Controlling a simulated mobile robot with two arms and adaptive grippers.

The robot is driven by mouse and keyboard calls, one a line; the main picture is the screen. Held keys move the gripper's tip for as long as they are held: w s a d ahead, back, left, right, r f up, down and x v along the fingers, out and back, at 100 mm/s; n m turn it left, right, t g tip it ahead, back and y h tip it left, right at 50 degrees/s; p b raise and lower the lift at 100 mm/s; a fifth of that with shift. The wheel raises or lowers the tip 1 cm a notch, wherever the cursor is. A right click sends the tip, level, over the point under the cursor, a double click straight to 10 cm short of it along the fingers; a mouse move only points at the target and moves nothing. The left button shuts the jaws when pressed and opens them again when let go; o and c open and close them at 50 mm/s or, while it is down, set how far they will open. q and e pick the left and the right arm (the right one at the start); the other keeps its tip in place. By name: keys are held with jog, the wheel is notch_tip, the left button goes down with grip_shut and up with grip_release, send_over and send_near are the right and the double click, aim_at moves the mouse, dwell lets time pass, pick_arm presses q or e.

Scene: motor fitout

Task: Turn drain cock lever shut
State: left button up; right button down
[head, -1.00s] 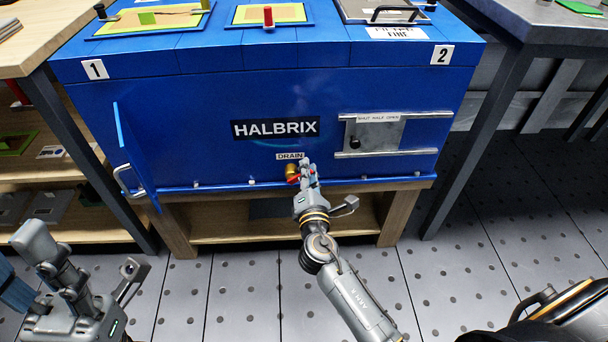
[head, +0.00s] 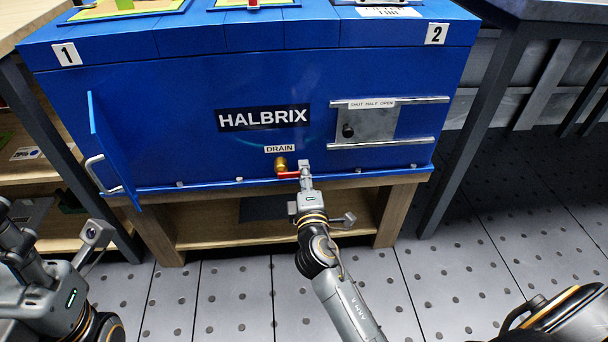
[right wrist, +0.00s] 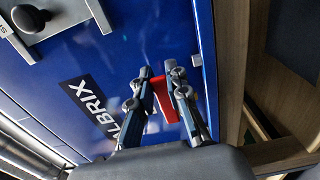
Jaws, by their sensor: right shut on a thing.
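The drain cock has a brass body (head: 281,164) on the front of the blue HALBRIX housing, just under the DRAIN label (head: 280,149). Its red lever (head: 287,175) points to the right, about level, in the head view. My right gripper (head: 304,170) is shut on the lever's outer end and hides part of it. In the right wrist view the red lever (right wrist: 166,102) shows between the two fingers; the brass body is not clear there. My left gripper (head: 12,232) is at the lower left edge, away from the housing, and partly cut off.
A blue door (head: 110,155) with a metal handle stands open at the left of the housing. A sliding metal plate (head: 368,123) on rails is at the right. A wooden stand (head: 390,215) carries the housing. The perforated floor (head: 235,295) in front is clear.

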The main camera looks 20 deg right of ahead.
dwell(0.4)
jog(key=c, duration=1.3)
grip_release()
jog(key=shift+d+f, duration=0.1)
jog(key=v, duration=0.7)
jog(key=shift+s, duration=0.25)
